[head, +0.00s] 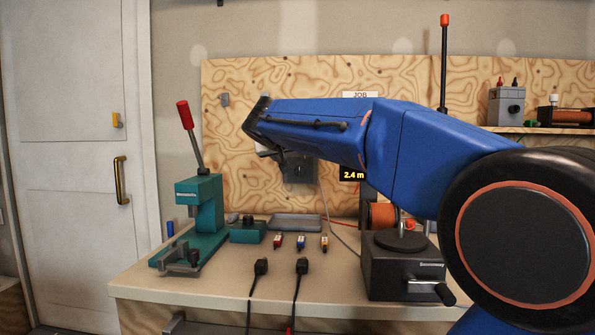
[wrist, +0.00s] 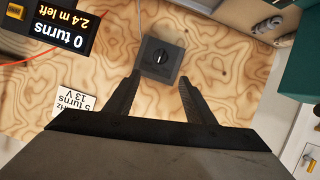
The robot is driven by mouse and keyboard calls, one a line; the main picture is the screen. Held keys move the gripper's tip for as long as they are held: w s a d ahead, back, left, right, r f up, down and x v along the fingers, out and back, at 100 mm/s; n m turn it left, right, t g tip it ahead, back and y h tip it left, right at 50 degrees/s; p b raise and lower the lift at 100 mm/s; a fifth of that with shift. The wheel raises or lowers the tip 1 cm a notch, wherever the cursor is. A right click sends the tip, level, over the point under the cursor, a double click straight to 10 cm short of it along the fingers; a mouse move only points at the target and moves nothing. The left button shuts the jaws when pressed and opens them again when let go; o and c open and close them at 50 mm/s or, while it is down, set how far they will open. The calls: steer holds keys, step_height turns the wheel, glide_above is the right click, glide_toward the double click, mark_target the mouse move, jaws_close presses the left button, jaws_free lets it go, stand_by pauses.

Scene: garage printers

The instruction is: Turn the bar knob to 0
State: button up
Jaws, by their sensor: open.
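The bar knob (wrist: 161,57) is a small round dark knob with a pale line across it, on a square dark box (wrist: 160,60) fixed to the plywood board. In the wrist view, turned upside down, the line runs roughly up and down the picture; I cannot read any scale marks. My gripper (wrist: 160,82) is open, its two dark fingers on either side below the box, with nothing between the tips. In the head view the box (head: 301,172) shows just below my arm's end, and the knob there is too small to read.
The bench (head: 200,286) below holds a teal press (head: 205,215) with a red lever, a dark crank box (head: 395,268), a grey tray (head: 296,218) and black-tipped cables.

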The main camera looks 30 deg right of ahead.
mark_target(299, 170)
steer(key=x, duration=1.6)
steer(key=shift+w+d+f, duration=0.15)
steer(key=shift+w+f, duration=0.05)
steer(key=shift+f, duration=0.05)
steer(key=c, duration=1.1)
